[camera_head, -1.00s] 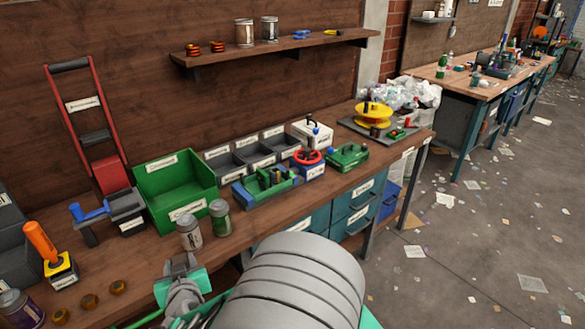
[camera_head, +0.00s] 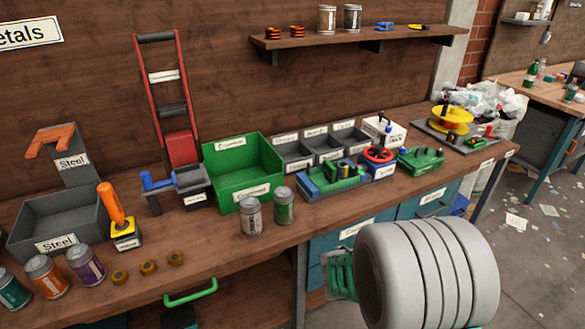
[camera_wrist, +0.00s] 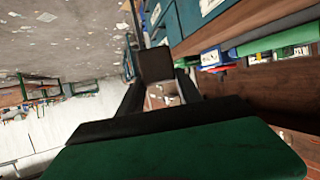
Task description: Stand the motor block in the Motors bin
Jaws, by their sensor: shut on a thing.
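In the wrist view, my gripper (camera_wrist: 156,86) has its two dark fingers closed around a dark brown block (camera_wrist: 155,64), which I take to be the motor block. The block is in the air, with the floor and the bench front beyond it. The head view does not show the gripper or the block. A row of small grey bins (camera_head: 299,164) with labels stands on the bench in the head view, right of the green bin. Their labels are too small to read, so I cannot tell which is Motors.
The large green bin (camera_head: 231,196) stands left of the row. Two cans (camera_head: 251,217) stand in front of it. A blue-green fixture (camera_head: 334,181) and a red-wheeled valve (camera_head: 378,162) lie before the grey bins. A shelf (camera_head: 360,43) hangs above. A grey Steel bin (camera_head: 57,243) is at left.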

